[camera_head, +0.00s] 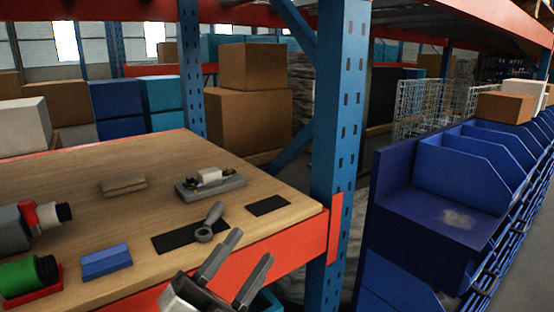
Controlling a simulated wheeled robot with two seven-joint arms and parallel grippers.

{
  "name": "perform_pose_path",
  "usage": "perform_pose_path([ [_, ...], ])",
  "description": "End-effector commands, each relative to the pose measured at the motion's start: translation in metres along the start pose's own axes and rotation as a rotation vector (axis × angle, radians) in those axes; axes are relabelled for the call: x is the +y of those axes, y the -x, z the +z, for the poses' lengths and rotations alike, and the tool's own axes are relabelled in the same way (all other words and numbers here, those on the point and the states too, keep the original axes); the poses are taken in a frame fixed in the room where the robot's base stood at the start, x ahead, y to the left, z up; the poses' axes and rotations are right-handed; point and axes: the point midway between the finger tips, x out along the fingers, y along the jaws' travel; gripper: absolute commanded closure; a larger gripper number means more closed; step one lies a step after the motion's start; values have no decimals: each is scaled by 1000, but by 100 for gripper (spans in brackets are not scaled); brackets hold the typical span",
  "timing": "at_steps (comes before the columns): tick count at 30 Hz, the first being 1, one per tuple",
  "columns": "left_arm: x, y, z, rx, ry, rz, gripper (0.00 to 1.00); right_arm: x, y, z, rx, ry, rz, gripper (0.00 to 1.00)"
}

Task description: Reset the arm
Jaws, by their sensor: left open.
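My left gripper (243,262) shows at the bottom middle, in front of the wooden table's front edge. Its two grey fingers are spread apart with nothing between them. It points up and to the right. The fingertips overlap the orange front beam (290,250) in the picture; I cannot tell the distance between them. The right gripper is not in view.
On the wooden table (160,160) lie a grey wrench-like tool (205,232) on a black mat, a blue block (106,261), a grey fixture (210,183) and green and grey cylinders at left. A blue rack post (337,150) stands right of the gripper, with blue bins (470,165) beyond.

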Motion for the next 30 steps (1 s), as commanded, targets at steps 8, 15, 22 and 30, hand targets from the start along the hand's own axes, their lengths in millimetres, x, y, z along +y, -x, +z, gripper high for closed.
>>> perform_pose_path([
  [8, 103, 163, 86, -800, 693, 146, 55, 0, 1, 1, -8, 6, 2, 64],
  [15, 150, 271, 79, -1209, 1001, 158, 55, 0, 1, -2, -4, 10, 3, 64],
  [22, 157, 293, 74, -1294, 1059, 154, 55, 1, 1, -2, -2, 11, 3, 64],
  [30, 157, 292, 74, -1290, 1055, 156, 55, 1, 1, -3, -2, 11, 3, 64],
])
